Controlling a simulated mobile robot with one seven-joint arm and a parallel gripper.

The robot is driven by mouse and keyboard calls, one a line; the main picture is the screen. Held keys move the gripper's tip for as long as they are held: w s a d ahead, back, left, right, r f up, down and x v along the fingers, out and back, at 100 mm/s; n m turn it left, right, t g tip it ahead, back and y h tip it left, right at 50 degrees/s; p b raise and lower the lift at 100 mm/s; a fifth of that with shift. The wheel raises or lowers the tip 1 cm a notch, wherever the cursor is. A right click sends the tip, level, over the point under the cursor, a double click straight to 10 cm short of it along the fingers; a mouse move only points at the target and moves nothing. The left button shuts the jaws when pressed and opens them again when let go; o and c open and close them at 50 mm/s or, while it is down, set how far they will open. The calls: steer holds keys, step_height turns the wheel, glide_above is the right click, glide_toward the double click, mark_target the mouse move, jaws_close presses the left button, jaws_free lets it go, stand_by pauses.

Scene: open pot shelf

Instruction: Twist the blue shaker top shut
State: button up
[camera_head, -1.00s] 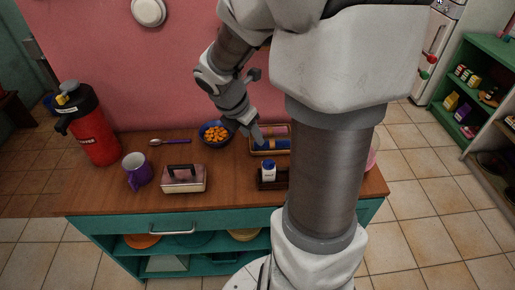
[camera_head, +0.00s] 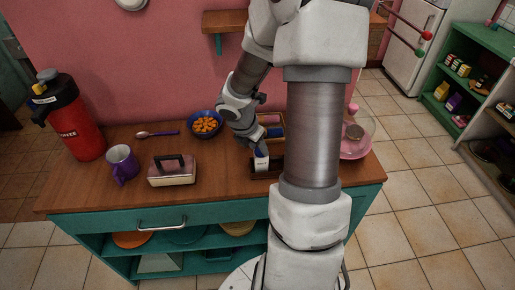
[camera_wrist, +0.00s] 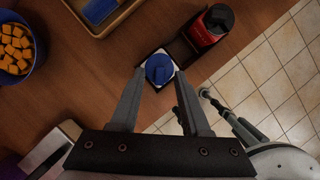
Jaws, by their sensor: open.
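The shaker, white with a blue top (camera_wrist: 159,68), stands at the end of a dark wooden holder (camera_wrist: 183,50). In the head view the shaker's white body (camera_head: 261,164) shows below my gripper (camera_head: 257,148), and its top is mostly hidden. In the wrist view my gripper (camera_wrist: 157,75) is open, with one finger on each side of the blue top. I cannot tell whether the fingers touch it. How tightly the top sits on the body cannot be seen.
A red jar with a black lid (camera_wrist: 212,26) stands in the same holder. A tray (camera_wrist: 97,12) with a blue item and a bowl of orange cubes (camera_head: 206,123) are close by. A butter dish (camera_head: 172,170), purple mug (camera_head: 122,163) and red flask (camera_head: 73,118) stand left.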

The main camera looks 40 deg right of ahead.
steer(key=shift+c, duration=0.3)
jaws_close()
steer(key=shift+w+m, duration=0.15)
steer(key=shift+m, duration=0.35)
steer(key=shift+w+m+g+p, duration=0.2)
steer(key=shift+m+g+p, duration=0.3)
steer(key=shift+m, duration=0.6)
steer(key=m+g, duration=0.1)
steer(key=m, duration=0.1)
steer(key=m+g+p, duration=0.1)
steer(key=m, duration=0.2)
steer(key=shift+w+d, duration=0.1)
steer(key=shift+w, duration=0.3)
steer(key=m, duration=0.1)
steer(key=m+g+y, duration=0.1)
steer(key=m, duration=0.3)
steer(key=shift+w+d+g+y+p, duration=0.2)
steer(key=shift+d+g+y+p, duration=0.1)
steer(key=shift+p, duration=0.1)
steer(key=shift+w+d+m+g+y, duration=0.15)
steer(key=shift+m+y, duration=0.1)
steer(key=shift+m, duration=0.5)
steer(key=shift+s+m+g+y, duration=0.1)
steer(key=shift+m+y, duration=0.2)
steer(key=shift+m, duration=0.5)
steer(key=shift+w+d+m+g+y, duration=0.15)
steer(key=shift+m+y, duration=0.1)
steer(key=shift+m, duration=0.5)
